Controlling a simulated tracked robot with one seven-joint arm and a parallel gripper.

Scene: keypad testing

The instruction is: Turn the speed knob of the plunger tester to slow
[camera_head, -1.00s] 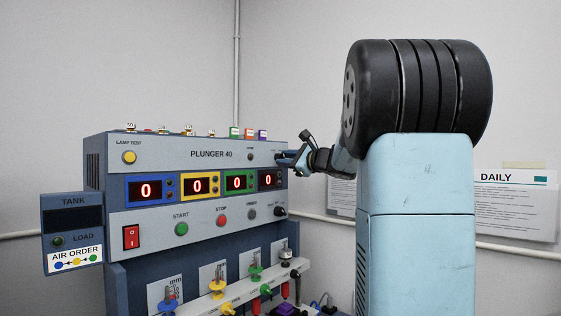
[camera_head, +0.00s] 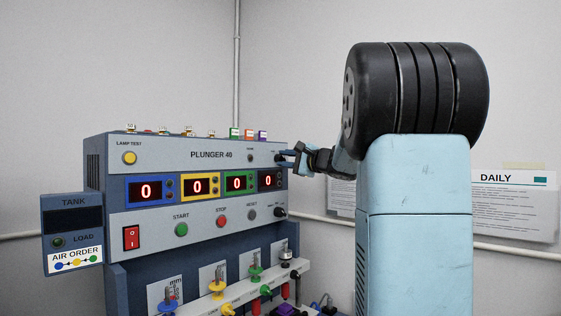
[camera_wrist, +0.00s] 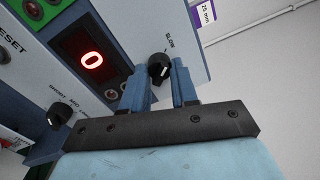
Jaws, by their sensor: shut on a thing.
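The plunger tester (camera_head: 200,217) is a blue-grey panel machine at the left and middle of the head view. Its black speed knob (camera_head: 280,159) sits at the upper right of the front panel and shows larger in the wrist view (camera_wrist: 157,67). A label reading SLOW is beside the knob in the wrist view. My gripper (camera_head: 288,158) is at the knob, with a blue finger on each side of it. In the wrist view my gripper (camera_wrist: 160,80) is shut on the knob. A small pale mark shows on the knob's face; its exact pointing is hard to read.
A second black knob (camera_wrist: 66,114) is on the panel below, also at the lower right in the head view (camera_head: 280,212). A red-digit display (camera_wrist: 91,52) is close to the fingers. Coloured plungers and valves stand lower down. Open wall lies to the right.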

